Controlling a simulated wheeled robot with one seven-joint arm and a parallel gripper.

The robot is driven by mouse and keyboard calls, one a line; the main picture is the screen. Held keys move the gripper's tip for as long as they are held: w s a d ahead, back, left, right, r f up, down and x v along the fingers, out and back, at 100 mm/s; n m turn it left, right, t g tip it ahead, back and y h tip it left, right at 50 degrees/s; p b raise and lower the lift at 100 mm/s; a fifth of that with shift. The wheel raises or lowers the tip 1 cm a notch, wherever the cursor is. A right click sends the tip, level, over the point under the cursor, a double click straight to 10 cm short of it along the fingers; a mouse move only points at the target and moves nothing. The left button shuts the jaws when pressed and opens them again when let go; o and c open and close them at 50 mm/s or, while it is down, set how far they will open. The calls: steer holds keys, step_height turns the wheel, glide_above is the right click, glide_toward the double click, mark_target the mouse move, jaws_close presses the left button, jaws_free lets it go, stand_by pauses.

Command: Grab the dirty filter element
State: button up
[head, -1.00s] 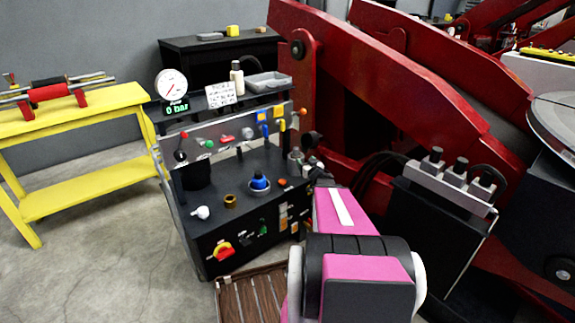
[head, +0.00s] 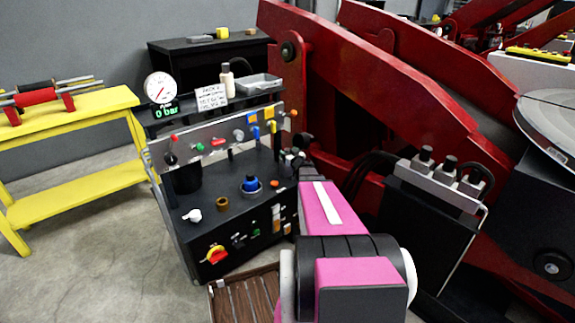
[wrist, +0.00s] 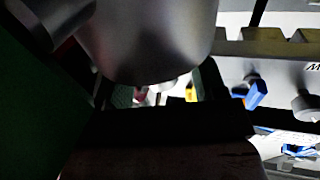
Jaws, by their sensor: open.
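A small brown, hollow-looking cylinder (head: 222,204) stands on the black console top (head: 222,222), left of a blue-capped round part (head: 250,184). It may be the dirty filter element, but I cannot tell for sure. My pink and black arm reaches towards the console's right side in the head view, and its far end is hidden there. In the wrist view, the dark jaws of my gripper (wrist: 160,103) are in deep shade and open. A large silver rounded body (wrist: 150,40) fills the top, close to the jaws. I cannot tell whether they touch it.
A gauge (head: 160,88) reading 0 bar and a white sign (head: 211,97) stand behind the console. A grey tray (head: 259,83) and a bottle (head: 227,82) are near them. Red lifting arms (head: 400,80) rise at right.

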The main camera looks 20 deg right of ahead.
steer(key=shift+w+a, duration=0.1)
steer(key=shift+w, duration=0.6)
steer(key=shift+c, duration=0.4)
jaws_close()
steer(key=shift+s+r, duration=0.1)
